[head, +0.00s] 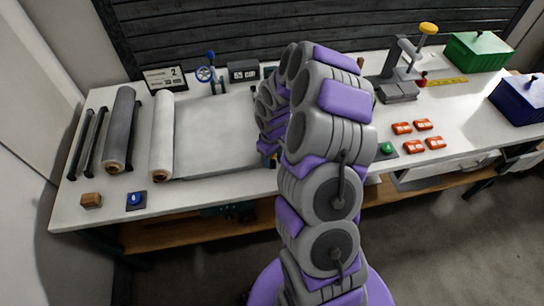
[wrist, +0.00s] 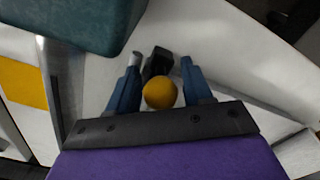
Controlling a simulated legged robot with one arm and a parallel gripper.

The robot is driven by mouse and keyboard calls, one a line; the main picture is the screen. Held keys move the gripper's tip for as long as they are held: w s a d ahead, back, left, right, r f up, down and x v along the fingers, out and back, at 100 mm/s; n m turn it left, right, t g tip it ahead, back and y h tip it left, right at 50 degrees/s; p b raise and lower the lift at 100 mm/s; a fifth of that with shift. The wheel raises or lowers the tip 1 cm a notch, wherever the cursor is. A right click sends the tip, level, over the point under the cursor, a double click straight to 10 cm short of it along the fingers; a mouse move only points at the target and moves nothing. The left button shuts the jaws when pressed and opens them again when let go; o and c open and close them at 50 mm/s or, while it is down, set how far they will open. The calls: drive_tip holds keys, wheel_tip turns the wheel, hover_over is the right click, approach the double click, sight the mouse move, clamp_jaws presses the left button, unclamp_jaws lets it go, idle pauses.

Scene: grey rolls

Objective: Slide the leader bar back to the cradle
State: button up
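My gripper (wrist: 160,62) has two blue fingers with grey tips, one on each side of a yellow ball knob (wrist: 160,94) and a dark block (wrist: 158,64) near the tips. A narrow gap shows between the knob and the right finger. Whether the fingers press on the dark part is unclear. I cannot tell if the knob belongs to the leader bar. In the head view my gripper (head: 268,158) is low, by the right end of a pale grey sheet (head: 215,130), and my arm hides most of that area. No cradle can be identified for certain.
A white roll (head: 162,135) and a dark grey roll (head: 119,130) lie left of the sheet. A wooden block (head: 91,200) and blue button (head: 135,199) are at the front left. Orange pieces (head: 411,145), a stand press (head: 397,85) and a green box (head: 478,52) are on the right.

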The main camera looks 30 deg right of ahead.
clamp_jaws()
idle(0.4)
drive_tip(key=w+a+p, duration=0.2)
drive_tip(key=a, duration=0.8)
drive_tip(key=w+a+p, duration=0.2)
drive_tip(key=w+a, duration=0.1)
drive_tip(key=a, duration=0.7)
drive_tip(key=w+a+p, duration=0.2)
drive_tip(key=w+a, duration=0.1)
drive_tip(key=a, duration=0.7)
drive_tip(key=shift+w, duration=0.25)
drive_tip(key=shift+d, duration=0.1)
drive_tip(key=shift+c, duration=1.3)
unclamp_jaws()
drive_tip(key=o, duration=0.5)
drive_tip(key=shift+a, duration=0.35)
drive_tip(key=shift+c, duration=0.2)
drive_tip(key=shift+d, duration=0.1)
